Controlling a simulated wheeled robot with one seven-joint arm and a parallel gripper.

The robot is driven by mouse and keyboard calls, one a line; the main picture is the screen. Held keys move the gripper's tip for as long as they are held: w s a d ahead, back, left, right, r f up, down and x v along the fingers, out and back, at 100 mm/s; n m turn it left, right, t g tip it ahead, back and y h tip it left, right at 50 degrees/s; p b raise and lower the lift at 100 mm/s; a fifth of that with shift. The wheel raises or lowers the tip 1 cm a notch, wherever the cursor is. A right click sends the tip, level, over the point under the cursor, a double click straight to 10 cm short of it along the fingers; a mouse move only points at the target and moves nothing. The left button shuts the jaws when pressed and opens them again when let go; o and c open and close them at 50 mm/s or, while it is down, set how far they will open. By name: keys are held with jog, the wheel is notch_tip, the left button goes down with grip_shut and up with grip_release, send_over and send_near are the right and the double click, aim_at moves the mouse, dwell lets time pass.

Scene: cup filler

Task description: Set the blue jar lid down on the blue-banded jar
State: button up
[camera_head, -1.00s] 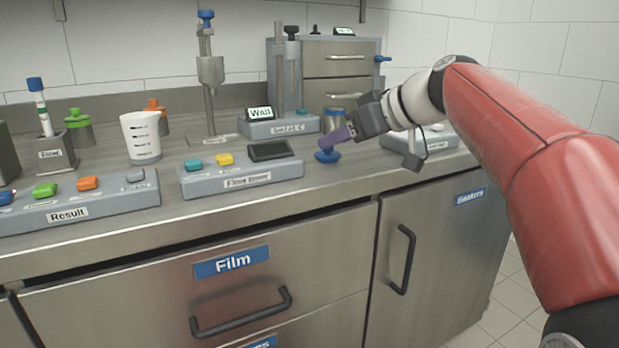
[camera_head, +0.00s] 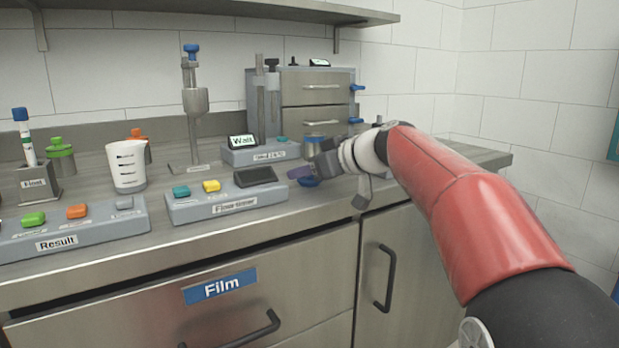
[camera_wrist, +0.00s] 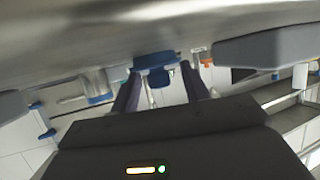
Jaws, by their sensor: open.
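The blue jar lid (camera_head: 309,182) rests on the counter beside the Filter timer box, partly covered by my gripper (camera_head: 298,172). In the wrist view, which shows the scene upside down, the lid (camera_wrist: 154,62) lies just beyond my fingertips, its knob between the lines of the two fingers. My gripper (camera_wrist: 161,78) is open, with a gap between the fingers. The blue-banded jar (camera_head: 313,147) stands on the counter behind my gripper, its lower part hidden. What looks like the same jar (camera_wrist: 94,84) shows left of the fingers in the wrist view.
The Filter timer box (camera_head: 228,203) stands left of my gripper. Behind are a small box with a lit display (camera_head: 258,153) and a grey drawer cabinet (camera_head: 318,98). A white beaker (camera_head: 127,168) stands further left. The counter's front edge is close.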

grip_shut()
jog(key=shift+r, duration=0.1)
